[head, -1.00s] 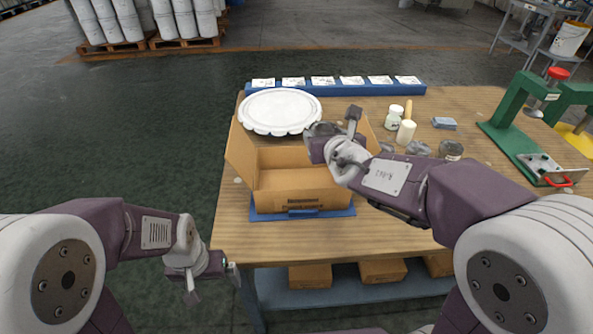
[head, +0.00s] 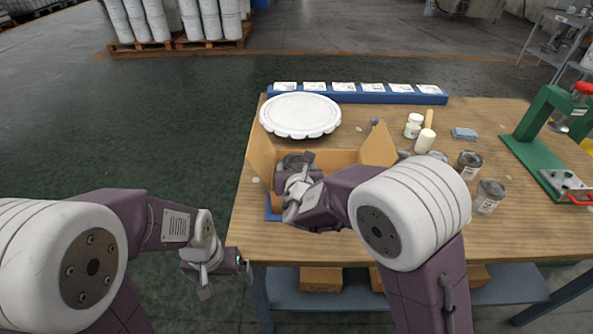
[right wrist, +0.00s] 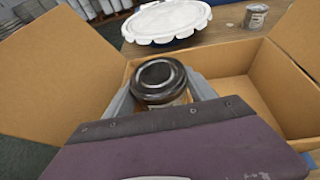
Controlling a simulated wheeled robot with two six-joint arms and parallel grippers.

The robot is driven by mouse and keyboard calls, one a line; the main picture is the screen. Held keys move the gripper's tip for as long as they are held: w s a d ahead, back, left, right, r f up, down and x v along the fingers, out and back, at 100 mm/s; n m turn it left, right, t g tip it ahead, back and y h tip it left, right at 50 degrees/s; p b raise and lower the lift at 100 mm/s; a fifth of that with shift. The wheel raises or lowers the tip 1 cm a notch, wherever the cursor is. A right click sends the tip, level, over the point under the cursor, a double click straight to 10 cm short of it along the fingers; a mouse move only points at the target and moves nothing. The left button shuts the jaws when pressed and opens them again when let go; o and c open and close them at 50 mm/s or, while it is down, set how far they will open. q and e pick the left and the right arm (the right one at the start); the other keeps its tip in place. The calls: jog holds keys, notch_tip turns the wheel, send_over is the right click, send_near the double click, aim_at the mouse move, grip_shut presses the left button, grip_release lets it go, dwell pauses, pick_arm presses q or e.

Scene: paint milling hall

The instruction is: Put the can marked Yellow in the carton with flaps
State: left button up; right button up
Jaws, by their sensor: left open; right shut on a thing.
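The open carton with flaps (head: 379,146) stands near the table's front left; it fills much of the right wrist view (right wrist: 287,97). My right gripper (head: 296,170) is shut on a dark-lidded can (right wrist: 161,80), with a finger on either side in the right wrist view (right wrist: 160,98). The can is over or inside the carton's left part; I cannot tell whether it touches the bottom. Its label is mostly hidden and unreadable. My left gripper (head: 244,264) is open and empty, left of the table's front edge.
Dark-lidded cans (head: 468,164) (head: 488,198) stand right of the carton. A white round lid (head: 300,115) lies behind it. The front right tabletop is clear.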

jog(key=shift+f, duration=0.35)
jog(key=shift+f+b, duration=0.6)
jog(key=shift+b, duration=0.25)
jog(key=o, duration=1.4)
jog(key=shift+o, duration=0.2)
